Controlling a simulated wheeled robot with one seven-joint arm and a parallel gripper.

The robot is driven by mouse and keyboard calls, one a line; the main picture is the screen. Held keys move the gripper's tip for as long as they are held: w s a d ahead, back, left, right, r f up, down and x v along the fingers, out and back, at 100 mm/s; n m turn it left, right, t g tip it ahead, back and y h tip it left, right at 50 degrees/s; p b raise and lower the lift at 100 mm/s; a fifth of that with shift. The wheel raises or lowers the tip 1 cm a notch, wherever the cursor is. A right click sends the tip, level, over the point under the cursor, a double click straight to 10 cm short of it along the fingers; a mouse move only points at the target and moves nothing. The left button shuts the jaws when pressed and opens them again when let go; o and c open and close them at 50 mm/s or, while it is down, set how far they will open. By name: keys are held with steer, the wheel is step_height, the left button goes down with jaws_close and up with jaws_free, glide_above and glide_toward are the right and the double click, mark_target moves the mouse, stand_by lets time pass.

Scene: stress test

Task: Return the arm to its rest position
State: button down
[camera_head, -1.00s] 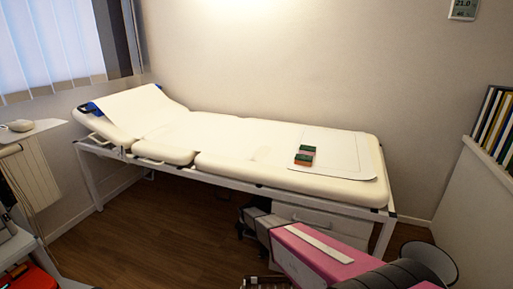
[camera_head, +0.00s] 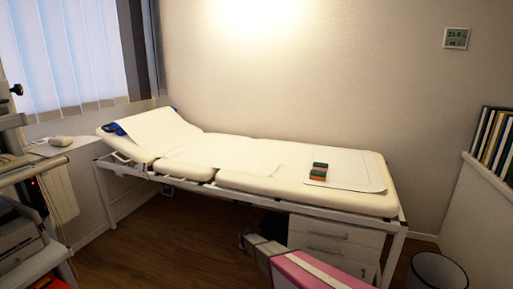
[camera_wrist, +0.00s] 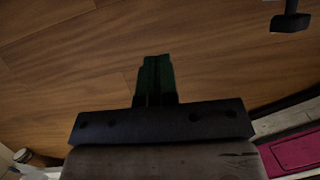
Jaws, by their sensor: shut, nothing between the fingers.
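My arm (camera_head: 300,272), pink with a pale stripe, reaches in from the bottom of the head view, in front of the bed. My gripper shows in the wrist view (camera_wrist: 155,72), its dark fingers together and empty above the brown wood floor (camera_wrist: 60,60). The gripper's fingertips cannot be made out in the head view.
An examination bed (camera_head: 270,183) stands along the back wall, with small red and green blocks (camera_head: 319,171) on its right part. A white drawer unit (camera_head: 335,240) is under it. A bin (camera_head: 438,272) stands at right, equipment (camera_head: 20,235) at left. Floor between is clear.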

steer(key=s+d+r+m+g, duration=0.1)
steer(key=s+d+r+m, duration=0.6)
steer(key=s+r+m, duration=0.3)
steer(key=s+d+r+m+g+y, duration=0.1)
steer(key=s+d+r+m, duration=0.7)
steer(key=s+r+m, duration=0.2)
steer(key=s+d+r+m+g, duration=0.2)
steer(key=s+d+r+m, duration=0.5)
steer(key=s+r+m, duration=0.3)
steer(key=shift+s+d+r+m+y, duration=0.2)
steer(key=shift+s+m+y, duration=0.1)
steer(key=shift+m, duration=0.3)
